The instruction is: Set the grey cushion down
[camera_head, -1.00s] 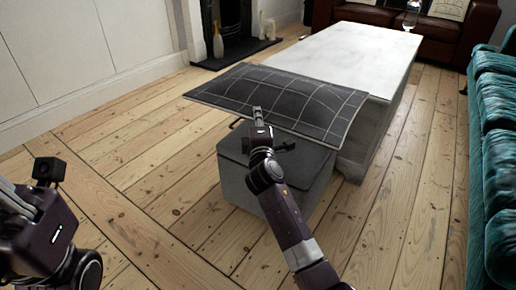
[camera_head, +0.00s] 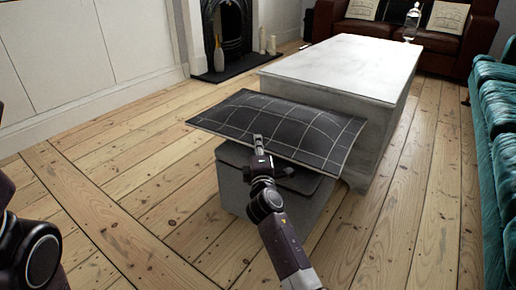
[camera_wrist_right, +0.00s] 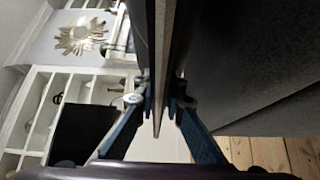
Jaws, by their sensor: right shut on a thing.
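The grey cushion (camera_head: 285,122) is dark with a pale grid pattern. In the head view it is held roughly flat, slightly tilted, above a grey box and in front of the white table. My right gripper (camera_head: 258,140) is shut on the cushion's near edge. In the right wrist view a thin edge (camera_wrist_right: 158,100) is pinched between the fingers. Whether the cushion touches the box or table is not clear. Of my left arm only a part shows at the left edge; its gripper is out of view.
The grey box (camera_head: 234,185) stands on the floorboards under the cushion. A teal sofa (camera_head: 495,140) lines the right side, and a brown sofa (camera_head: 468,38) stands at the back. Floor on the left is clear.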

